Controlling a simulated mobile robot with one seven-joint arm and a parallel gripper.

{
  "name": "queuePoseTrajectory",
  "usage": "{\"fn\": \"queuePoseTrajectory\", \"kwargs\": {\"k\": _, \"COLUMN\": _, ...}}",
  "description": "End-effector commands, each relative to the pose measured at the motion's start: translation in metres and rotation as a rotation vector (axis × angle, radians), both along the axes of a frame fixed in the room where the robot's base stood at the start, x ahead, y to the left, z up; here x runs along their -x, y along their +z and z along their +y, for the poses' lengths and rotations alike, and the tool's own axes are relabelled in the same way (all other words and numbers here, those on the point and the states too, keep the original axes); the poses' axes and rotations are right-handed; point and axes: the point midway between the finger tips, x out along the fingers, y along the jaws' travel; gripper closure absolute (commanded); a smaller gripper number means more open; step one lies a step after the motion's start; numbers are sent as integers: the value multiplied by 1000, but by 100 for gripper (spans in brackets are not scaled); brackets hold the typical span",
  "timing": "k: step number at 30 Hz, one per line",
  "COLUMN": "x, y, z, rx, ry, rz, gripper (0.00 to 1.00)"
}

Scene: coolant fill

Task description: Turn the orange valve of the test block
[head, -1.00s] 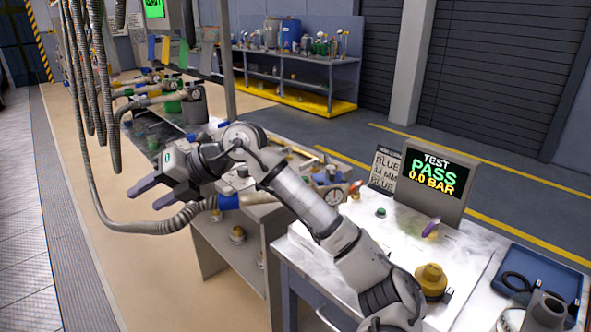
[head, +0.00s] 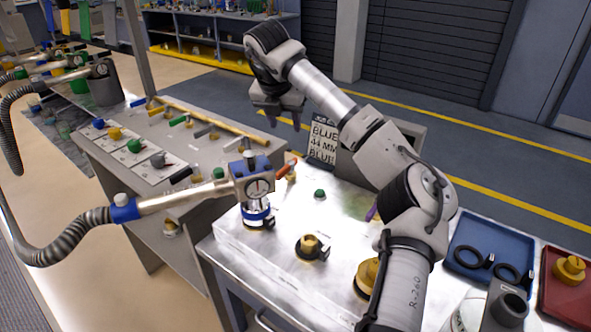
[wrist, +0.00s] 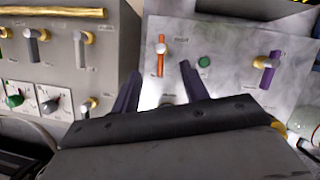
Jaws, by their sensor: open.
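The orange valve (head: 287,168) sits at the back left of the pale metal test block (head: 240,238), partly beside the gauge coupling in the head view. In the wrist view the orange valve (wrist: 161,58) has a straight lever lying along the picture's vertical, with a light knob on its pivot. My gripper (head: 284,120) is open and empty, pointing down above the far side of the block. In the wrist view my gripper's (wrist: 158,84) two dark fingers stand apart, with the orange lever beyond and between their tips, apparently untouched.
A purple valve (wrist: 267,72) and a green button (wrist: 204,62) stand to the right of the orange valve. A gauge coupling (head: 258,187) with a hose is on the block. A valve panel (wrist: 60,75) is at left. The sign (head: 323,142) stands behind.

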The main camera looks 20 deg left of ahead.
Motion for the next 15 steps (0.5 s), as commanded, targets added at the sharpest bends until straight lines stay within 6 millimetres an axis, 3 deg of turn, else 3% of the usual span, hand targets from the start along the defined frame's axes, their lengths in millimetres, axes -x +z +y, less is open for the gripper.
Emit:
{"fn": "queuePoseTrajectory", "kwargs": {"k": 1, "x": 1, "y": -19, "z": 1, "rx": -1, "ry": 3, "rz": -2, "gripper": 55}}
{"fn": "queuePoseTrajectory", "kwargs": {"k": 3, "x": 1, "y": -28, "z": 1, "rx": -1, "ry": 3, "rz": -2, "gripper": 55}}
{"fn": "queuePoseTrajectory", "kwargs": {"k": 11, "x": -1, "y": -40, "z": 1, "rx": -2, "ry": 3, "rz": 0, "gripper": 55}}
{"fn": "queuePoseTrajectory", "kwargs": {"k": 15, "x": -8, "y": -57, "z": 1, "rx": -2, "ry": 4, "rz": 2, "gripper": 55}}
